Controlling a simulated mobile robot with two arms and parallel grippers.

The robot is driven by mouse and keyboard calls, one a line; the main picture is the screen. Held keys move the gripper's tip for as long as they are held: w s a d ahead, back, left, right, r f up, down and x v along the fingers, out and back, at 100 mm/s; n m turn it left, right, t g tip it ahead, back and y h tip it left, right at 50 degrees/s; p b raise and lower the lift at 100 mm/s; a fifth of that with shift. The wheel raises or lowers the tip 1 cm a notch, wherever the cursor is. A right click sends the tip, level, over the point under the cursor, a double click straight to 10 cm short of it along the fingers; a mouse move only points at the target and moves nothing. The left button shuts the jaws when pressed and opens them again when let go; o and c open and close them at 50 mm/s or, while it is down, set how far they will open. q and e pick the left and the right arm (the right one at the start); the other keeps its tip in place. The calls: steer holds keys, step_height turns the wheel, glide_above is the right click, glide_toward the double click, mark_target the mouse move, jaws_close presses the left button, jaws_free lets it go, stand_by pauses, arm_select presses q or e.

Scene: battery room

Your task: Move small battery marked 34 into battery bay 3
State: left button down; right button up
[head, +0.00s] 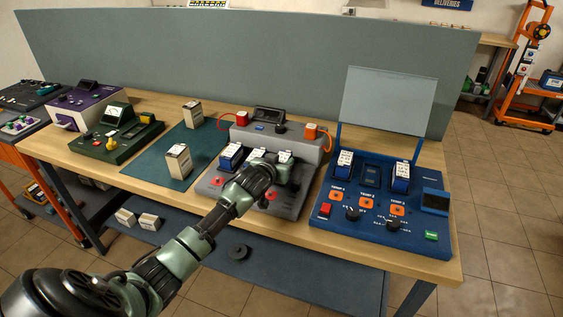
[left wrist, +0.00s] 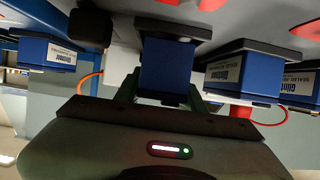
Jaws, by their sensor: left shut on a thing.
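My left gripper (head: 280,170) is shut on a blue battery (left wrist: 167,68), at the right end of the row on the grey charging unit (head: 218,192). In the left wrist view the battery stands upside down in the picture, against a dark socket plate (left wrist: 172,28); I cannot tell whether it is fully seated. Its number does not show. In the head view its white top (head: 285,156) shows just beyond the gripper. Two more blue batteries, one at the left (head: 231,155) and one in the middle (head: 257,153), stand beside it. My right gripper is out of view.
A blue test unit (head: 375,225) with two batteries (head: 345,163) and a raised clear lid (head: 388,100) stands to the right. A green mat (head: 195,143) at the left bears two pale boxes (head: 178,160). A green meter unit (head: 118,140) is farther left.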

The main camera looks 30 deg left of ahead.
arm_select(q)
steer(key=shift+r+p, duration=0.2)
steer(key=shift+p, duration=0.1)
steer(key=shift+f+b, duration=0.45)
steer(key=shift+f, duration=0.2)
stand_by(0.4)
steer(key=c, duration=1.1)
jaws_free()
steer(key=shift+c, duration=0.2)
steer(key=shift+f, duration=0.15)
steer(key=p+v, duration=0.2)
steer(key=shift+s+r+p, duration=0.15)
steer(key=shift+r+p, duration=0.15)
steer(key=shift+p, duration=0.1)
steer(key=p+v, duration=0.5)
steer(key=v, duration=0.1)
steer(key=shift+p+v, duration=1.25)
steer(key=shift+v, duration=0.05)
steer(key=shift+s+d+f, duration=0.1)
steer(key=shift+f, duration=0.05)
